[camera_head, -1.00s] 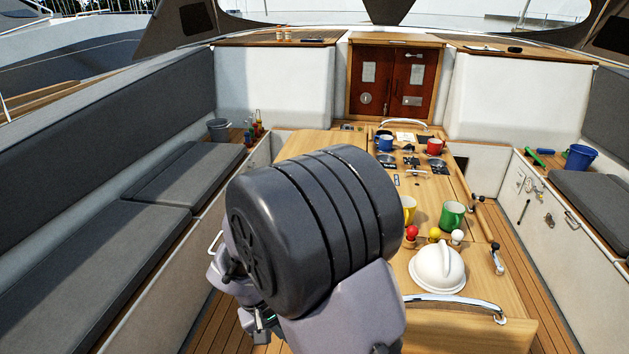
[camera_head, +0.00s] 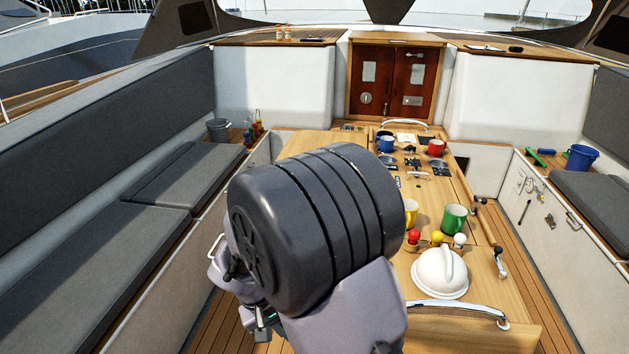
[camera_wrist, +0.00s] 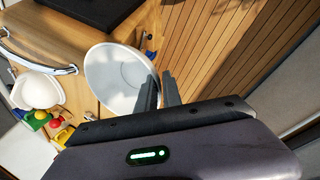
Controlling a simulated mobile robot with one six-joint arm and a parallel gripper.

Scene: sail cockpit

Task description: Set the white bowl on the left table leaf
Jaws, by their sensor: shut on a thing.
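The white bowl (camera_wrist: 112,72) shows in the wrist view, with its hollow inside facing the camera. My gripper (camera_wrist: 160,88) is shut on its right rim, one finger on each side. In the head view my own arm hides the bowl, and only part of my gripper (camera_head: 262,322) shows low on the left of the arm. The wooden left table leaf (camera_head: 300,142) is mostly hidden behind my arm. In the wrist view the bowl overlaps wooden table top and slatted floor; its height above them cannot be told.
A white ridged dome (camera_head: 440,273) sits on the table's near right, beside red, yellow and white knobbed pieces. A green mug (camera_head: 454,219) and yellow mug (camera_head: 410,213) stand behind it. A metal rail (camera_head: 460,306) crosses the near end. A grey bench (camera_head: 90,250) lines the left.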

